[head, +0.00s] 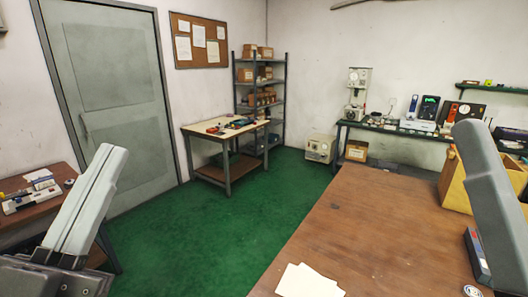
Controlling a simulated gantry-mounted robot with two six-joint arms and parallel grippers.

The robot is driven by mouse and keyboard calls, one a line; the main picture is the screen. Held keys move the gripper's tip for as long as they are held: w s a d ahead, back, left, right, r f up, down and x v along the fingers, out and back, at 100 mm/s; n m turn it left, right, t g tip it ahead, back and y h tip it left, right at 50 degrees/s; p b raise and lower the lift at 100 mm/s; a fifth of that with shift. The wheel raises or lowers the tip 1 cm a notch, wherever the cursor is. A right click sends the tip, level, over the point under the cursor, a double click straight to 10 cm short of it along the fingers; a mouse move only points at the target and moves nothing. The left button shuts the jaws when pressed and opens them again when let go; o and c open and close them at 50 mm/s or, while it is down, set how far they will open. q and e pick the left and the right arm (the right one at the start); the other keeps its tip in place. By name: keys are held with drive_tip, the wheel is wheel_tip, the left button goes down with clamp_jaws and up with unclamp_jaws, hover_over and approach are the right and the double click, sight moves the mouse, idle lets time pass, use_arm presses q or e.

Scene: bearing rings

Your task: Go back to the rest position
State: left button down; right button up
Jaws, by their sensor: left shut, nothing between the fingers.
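My left gripper (110,156) rises at the lower left. Its two pale grey fingers lie together, pointing up and slightly right, with nothing between them. It is in the air, in front of the side table and clear of the door. At the right edge, a dark grey part of my right arm or gripper (484,180) slants up over the big wooden table (365,220). The picture cuts it off, so its jaw opening cannot be told. No bearing rings can be made out clearly.
White papers (308,281) lie on the big table's near edge. A cluttered side table (40,203) is at left. Green floor (225,215) lies open between. A workbench (228,130) and shelf rack (285,95) stand behind.

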use_arm(q)
drive_tip(key=s+a+r+n+t+y, duration=0.2)
drive_tip(key=s+a+r+n+y, duration=0.15)
drive_tip(key=s+n, duration=0.3)
wheel_tip(320, 180, up, 38)
drive_tip(key=p, duration=3.7)
drive_tip(key=shift+w+d+r+p, duration=0.25)
drive_tip(key=shift+w+d+p, duration=0.1)
drive_tip(key=shift+d+p, duration=0.1)
drive_tip(key=shift+h, duration=0.25)
